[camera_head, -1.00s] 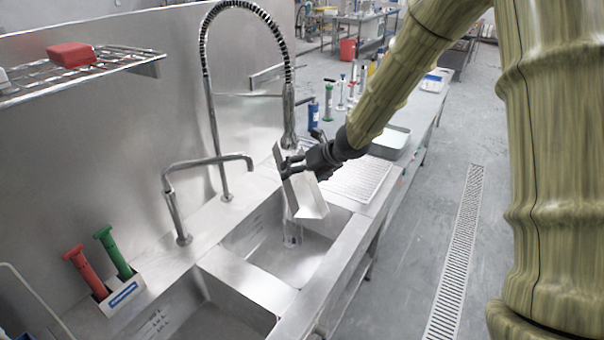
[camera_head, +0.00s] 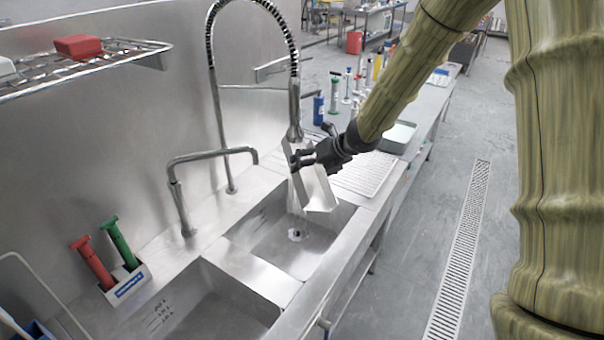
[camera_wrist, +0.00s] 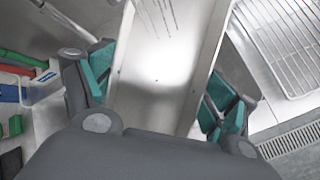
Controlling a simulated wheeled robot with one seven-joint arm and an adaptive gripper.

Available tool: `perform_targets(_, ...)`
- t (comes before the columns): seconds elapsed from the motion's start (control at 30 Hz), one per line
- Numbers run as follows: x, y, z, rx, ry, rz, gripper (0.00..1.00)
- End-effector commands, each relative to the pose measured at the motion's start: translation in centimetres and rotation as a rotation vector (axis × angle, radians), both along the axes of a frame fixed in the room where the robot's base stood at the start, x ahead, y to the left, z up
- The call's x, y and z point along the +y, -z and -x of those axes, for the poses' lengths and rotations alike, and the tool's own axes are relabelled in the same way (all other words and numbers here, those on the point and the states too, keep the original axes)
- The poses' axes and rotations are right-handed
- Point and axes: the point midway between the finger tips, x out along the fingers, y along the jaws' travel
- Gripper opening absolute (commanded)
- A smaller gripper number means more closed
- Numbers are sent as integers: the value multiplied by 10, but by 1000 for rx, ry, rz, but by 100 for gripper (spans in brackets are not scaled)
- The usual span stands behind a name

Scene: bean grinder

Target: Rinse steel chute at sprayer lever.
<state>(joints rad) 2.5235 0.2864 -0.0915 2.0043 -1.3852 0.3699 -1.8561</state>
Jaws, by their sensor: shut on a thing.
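The steel chute (camera_head: 319,188) is tilted above the far sink basin (camera_head: 275,238), its open end lower. My gripper (camera_head: 303,160) is shut on the chute. In the wrist view my gripper (camera_wrist: 160,100) has its teal pads on both side walls of the chute (camera_wrist: 165,60). The sprayer head (camera_head: 294,125) hangs from a coiled hose just above the chute's upper end. Thin streaks of water show on the chute in the wrist view and fall below it in the head view. The sprayer's lever cannot be made out clearly.
A bent faucet (camera_head: 180,195) stands left of the far basin. A near basin (camera_head: 215,305) and a holder with red and green brushes (camera_head: 128,283) lie front left. A ribbed drainboard (camera_head: 365,172) and a grey tray (camera_head: 399,137) are behind the gripper. A wire shelf (camera_head: 80,70) hangs upper left.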

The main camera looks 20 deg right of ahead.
Motion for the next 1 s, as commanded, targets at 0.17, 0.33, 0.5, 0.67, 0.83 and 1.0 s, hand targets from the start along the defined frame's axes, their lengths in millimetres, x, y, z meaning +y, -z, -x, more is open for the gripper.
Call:
perform_targets(0.17,1,1,2,-1,-1,0,49)
perform_targets(0.33,4,1,12,-2,-2,0,49)
perform_targets(0.5,6,1,22,-1,-1,0,49)
perform_targets(0.67,8,1,31,-1,-1,0,49)
perform_targets(0.83,11,1,41,-2,-2,0,49)
perform_targets(1.0,14,1,51,-2,-1,1,49)
